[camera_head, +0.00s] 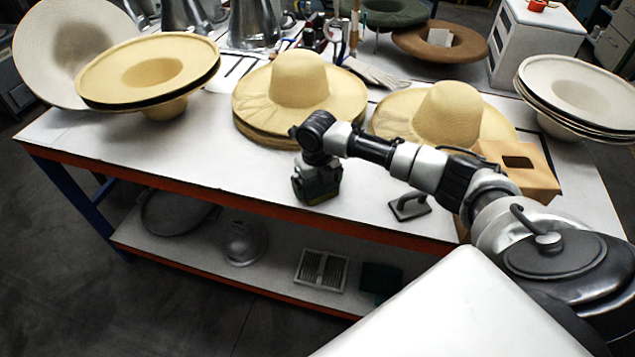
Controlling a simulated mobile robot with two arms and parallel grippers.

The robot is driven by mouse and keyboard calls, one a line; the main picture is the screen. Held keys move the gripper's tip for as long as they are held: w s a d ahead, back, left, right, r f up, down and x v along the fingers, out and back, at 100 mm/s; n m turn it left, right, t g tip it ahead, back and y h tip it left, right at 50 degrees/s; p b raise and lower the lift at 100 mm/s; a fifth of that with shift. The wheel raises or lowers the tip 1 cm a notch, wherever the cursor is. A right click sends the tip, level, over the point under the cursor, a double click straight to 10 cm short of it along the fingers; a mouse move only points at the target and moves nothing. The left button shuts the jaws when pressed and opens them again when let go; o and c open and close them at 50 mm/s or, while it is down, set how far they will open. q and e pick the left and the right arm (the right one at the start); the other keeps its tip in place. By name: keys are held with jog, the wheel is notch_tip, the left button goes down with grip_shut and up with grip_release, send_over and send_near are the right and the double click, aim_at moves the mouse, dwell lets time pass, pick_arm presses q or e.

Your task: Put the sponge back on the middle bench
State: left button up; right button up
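My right gripper (317,182) points down at the front edge of the white bench top (235,165), left of the middle of the bench. It is dark with some greenish parts. Its fingertips are too small and dark to tell whether they are open or shut, or whether they hold anything. I cannot clearly identify a sponge. A small dark flat block with a handle (409,207) lies on the bench to the right of the gripper. A dark green block (380,279) is on the lower shelf (270,279). My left gripper is not in view.
Straw hats (300,85) and (447,115) sit behind my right arm. Wide-brimmed hats stand at the left (150,70) and right (577,90). The bench's front left is clear. A slatted tray (322,269) lies on the shelf.

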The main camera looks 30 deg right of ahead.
notch_tip(320, 180, up, 12)
jog(key=shift+r+b, duration=0.2)
jog(key=shift+b, duration=0.25)
dwell(0.6)
